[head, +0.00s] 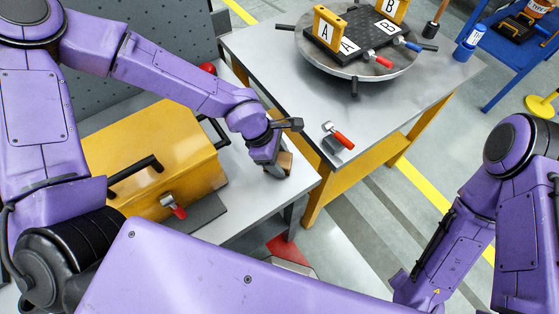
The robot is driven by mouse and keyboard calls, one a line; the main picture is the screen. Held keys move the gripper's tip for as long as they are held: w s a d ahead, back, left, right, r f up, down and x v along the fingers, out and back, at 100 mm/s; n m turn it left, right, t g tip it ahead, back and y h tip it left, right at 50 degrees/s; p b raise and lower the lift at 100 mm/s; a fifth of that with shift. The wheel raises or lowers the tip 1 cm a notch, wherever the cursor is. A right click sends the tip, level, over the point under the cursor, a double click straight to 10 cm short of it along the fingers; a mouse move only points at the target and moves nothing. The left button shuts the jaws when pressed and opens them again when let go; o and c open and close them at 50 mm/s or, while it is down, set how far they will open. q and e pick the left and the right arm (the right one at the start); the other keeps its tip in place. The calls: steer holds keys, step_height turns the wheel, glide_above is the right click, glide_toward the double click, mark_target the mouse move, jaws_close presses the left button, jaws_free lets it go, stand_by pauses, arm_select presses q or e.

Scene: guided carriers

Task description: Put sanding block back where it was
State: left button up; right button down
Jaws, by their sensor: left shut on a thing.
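The sanding block (286,161) shows as a small tan-brown piece at my left gripper. My left gripper (275,163) is shut on it, near the right edge of the grey bench (240,215) and to the right of the yellow toolbox. The fingers hide part of the block. I cannot tell whether its underside touches the bench top. My right arm comes down at the right side, and its gripper is not in view.
The yellow toolbox (150,150) with black handles stands on the bench. A red-handled clamp (173,206) is at its front. The neighbouring table (300,100) holds another red-handled clamp (338,136) and a round turntable (345,65) with blocks A and B. A blue cart (500,70) stands at the upper right.

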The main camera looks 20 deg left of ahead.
arm_select(q)
steer(key=shift+w+f, duration=0.25)
steer(key=shift+w, duration=0.25)
steer(key=o, duration=0.9)
steer(key=shift+w, duration=0.15)
steer(key=shift+o, duration=0.2)
steer(key=shift+s+r, duration=0.15)
steer(key=shift+s, duration=0.15)
steer(key=v, duration=1.2)
steer(key=shift+w, duration=0.1)
